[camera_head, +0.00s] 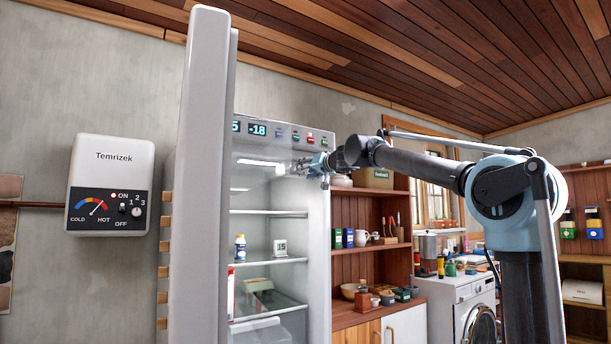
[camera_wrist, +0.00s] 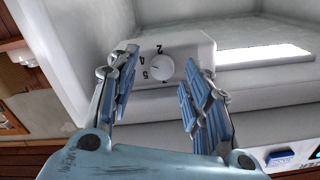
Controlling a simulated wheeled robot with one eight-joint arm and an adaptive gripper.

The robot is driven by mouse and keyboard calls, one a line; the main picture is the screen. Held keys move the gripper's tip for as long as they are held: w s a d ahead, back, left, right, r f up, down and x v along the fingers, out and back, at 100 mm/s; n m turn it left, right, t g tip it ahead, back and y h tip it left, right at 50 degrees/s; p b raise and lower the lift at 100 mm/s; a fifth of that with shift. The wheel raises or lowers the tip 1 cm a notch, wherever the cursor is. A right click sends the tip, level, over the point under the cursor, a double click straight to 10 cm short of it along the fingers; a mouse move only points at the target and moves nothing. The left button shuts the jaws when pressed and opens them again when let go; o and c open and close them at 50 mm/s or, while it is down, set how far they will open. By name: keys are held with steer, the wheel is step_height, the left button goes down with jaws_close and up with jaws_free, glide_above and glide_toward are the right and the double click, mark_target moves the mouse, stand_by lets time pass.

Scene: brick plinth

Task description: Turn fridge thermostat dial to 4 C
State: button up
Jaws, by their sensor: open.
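The fridge thermostat dial (camera_wrist: 160,68) is a round white knob on a white housing (camera_wrist: 198,47) inside the fridge, in the wrist view. Dark numbers, including 2, 4 and 5, ring its upper and left sides; they appear turned in the picture. Where the dial points is too small to tell. My gripper (camera_wrist: 162,80) is open, with one blue-padded finger on each side of the dial in the picture. Contact is not visible. In the head view my gripper (camera_head: 312,166) is at the upper part of the open fridge (camera_head: 318,230), and the dial cannot be made out there.
The open fridge door (camera_head: 204,160) stands at the left. A display and switch strip (camera_head: 283,133) runs above. A wall heater control (camera_head: 108,187) hangs left; a wooden shelf unit (camera_head: 360,192) stands right.

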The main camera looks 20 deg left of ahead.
steer(key=v, duration=1)
steer(key=shift+d, duration=0.15)
steer(key=shift+f, duration=0.1)
